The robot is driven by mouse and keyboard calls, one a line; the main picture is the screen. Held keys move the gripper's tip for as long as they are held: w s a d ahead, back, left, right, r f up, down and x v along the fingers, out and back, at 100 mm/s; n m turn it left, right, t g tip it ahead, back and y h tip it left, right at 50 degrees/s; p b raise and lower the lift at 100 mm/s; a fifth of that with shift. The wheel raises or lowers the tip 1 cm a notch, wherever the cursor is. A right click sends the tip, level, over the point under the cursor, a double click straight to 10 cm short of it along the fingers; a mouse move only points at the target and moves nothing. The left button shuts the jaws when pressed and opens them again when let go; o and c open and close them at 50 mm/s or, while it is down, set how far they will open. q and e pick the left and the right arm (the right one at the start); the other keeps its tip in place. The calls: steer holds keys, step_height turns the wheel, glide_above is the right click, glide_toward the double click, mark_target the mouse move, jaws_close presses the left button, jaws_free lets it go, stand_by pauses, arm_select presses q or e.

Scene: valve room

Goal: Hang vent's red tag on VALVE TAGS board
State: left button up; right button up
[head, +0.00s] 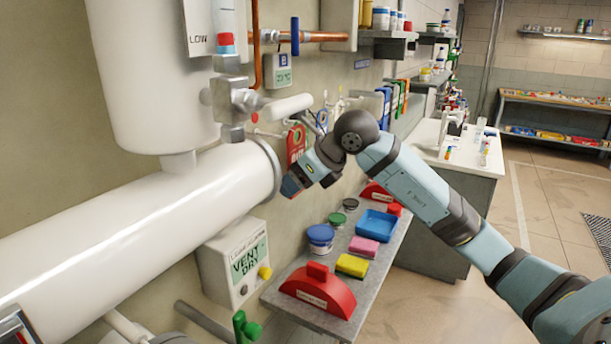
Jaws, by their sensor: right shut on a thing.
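My right gripper (291,186) is in front of the wall, beside the right end of the big white horizontal tank. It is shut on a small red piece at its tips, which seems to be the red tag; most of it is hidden. Another red tag (296,143) with white lettering hangs on the wall just above the gripper. A white and blue tag (322,120) hangs to its right, partly behind my arm. I cannot make out the VALVE TAGS lettering. My left gripper is not in view.
The white tank (150,215) fills the left side. Below my arm, a grey shelf (318,322) holds a red holder (318,290), a blue tray (377,224), sponges and jars. A green valve handle (246,328) stands at the bottom. Open floor lies at the right.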

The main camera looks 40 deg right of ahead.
steer(key=w, duration=0.1)
steer(key=w+a+f, duration=0.1)
steer(key=w, duration=0.1)
steer(key=w+a, duration=0.1)
steer(key=shift+w+f+p, duration=0.15)
steer(key=shift+w+p, duration=0.15)
steer(key=shift+w, duration=0.05)
stand_by(0.3)
stand_by(0.6)
steer(key=o, duration=1)
steer(key=b+v, duration=0.2)
steer(key=v, duration=1.1)
steer(key=shift+s+r, duration=0.3)
